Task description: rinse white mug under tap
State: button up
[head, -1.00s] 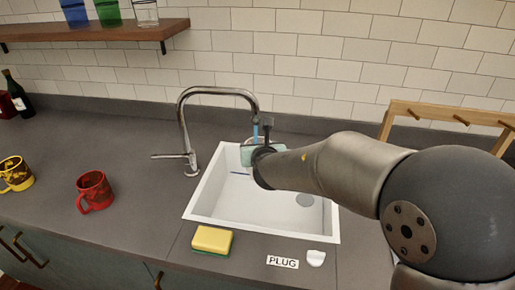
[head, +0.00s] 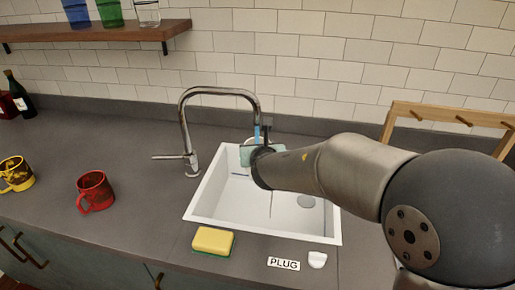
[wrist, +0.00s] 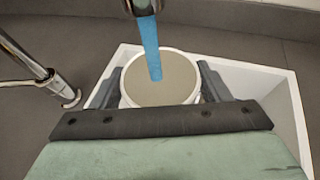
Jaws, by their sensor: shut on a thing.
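The white mug (wrist: 193,92) is between the two fingers of my gripper (wrist: 159,86) in the wrist view, rim facing up. A blue stream of water (wrist: 150,48) falls from the tap's mouth (wrist: 142,8) into the mug. Its inside looks flat and beige; I cannot tell if that is liquid or the bottom. In the head view, my gripper (head: 251,155) is above the back of the white sink (head: 212,200), below the curved metal tap (head: 183,125). The stream (head: 257,134) also shows there. The mug is mostly hidden behind my gripper.
A yellow-green sponge (head: 213,240), a PLUG label (head: 283,264) and a white plug (head: 317,260) lie at the sink's front edge. A red mug (head: 95,191) and a yellow mug (head: 16,174) stand left. A wooden rack (head: 445,115) stands right.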

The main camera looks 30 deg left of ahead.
jog(key=shift+w+d+r+b, duration=0.1)
jog(key=shift+d+r+b, duration=0.1)
jog(key=shift+b, duration=0.1)
jog(key=shift+f, duration=0.1)
jog(key=s+d+b, duration=0.2)
jog(key=s, duration=0.4)
jog(key=shift+s+d, duration=0.25)
jog(key=shift+s, duration=0.05)
dwell(0.4)
jog(key=shift+r+p, duration=0.2)
jog(key=shift+p, duration=0.95)
jog(key=n+h+p, duration=0.2)
jog(key=p, duration=0.4)
jog(key=shift+p, duration=0.4)
jog(key=n+t+h+p, duration=0.1)
jog(key=n+h+p, duration=0.1)
jog(key=p, duration=0.6)
jog(key=shift+n+p, duration=0.3)
jog(key=shift+p, duration=0.05)
jog(key=shift+n+t+h, duration=0.5)
jog(key=shift+n+h, duration=0.8)
